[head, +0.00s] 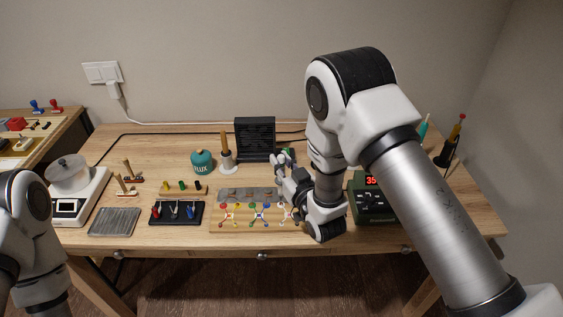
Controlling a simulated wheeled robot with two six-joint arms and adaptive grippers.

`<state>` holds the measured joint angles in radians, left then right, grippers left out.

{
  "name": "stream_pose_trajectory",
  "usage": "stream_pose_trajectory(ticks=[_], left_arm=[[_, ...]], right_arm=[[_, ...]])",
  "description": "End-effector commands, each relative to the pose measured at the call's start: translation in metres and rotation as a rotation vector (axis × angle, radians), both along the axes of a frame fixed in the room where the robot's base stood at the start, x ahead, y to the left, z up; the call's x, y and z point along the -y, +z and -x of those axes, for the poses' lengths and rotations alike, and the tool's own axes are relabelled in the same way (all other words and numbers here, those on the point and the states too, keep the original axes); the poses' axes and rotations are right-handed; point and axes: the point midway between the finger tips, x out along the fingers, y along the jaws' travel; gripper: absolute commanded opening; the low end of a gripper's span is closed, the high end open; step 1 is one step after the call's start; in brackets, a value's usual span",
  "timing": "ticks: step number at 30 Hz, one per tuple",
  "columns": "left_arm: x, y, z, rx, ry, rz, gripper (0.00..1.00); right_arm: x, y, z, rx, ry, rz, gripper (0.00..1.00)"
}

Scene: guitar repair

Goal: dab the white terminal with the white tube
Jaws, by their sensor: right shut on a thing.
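The wooden board (215,226) with several coloured terminals and wires lies at the front middle of the bench in the head view. The white terminal is not clear to me; the board's right end is partly covered by my right arm. My right gripper (281,177) is over the back right of this board, above a grey plate (237,194). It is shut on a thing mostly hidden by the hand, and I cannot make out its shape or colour. I cannot pick out the white tube for sure. My left gripper is out of view; only its arm shows at lower left.
A black tray (165,221) with coloured tools and a wooden strip (176,192) with small coloured pieces lie left of the board. A teal flux pot (202,162), a brown-handled tool in a white stand (228,162) and a black box (255,137) stand behind. A green station (370,207) stands right.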

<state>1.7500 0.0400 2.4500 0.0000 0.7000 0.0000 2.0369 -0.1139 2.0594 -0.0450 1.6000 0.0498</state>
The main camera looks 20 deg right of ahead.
Motion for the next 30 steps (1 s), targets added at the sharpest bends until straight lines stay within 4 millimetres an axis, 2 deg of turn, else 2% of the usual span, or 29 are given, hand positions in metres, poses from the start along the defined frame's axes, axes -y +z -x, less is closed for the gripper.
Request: stream_pose_trajectory(ticks=[30], left_arm=[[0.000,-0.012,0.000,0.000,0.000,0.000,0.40]], right_arm=[[0.000,-0.013,0.000,0.000,0.000,0.000,0.00]])
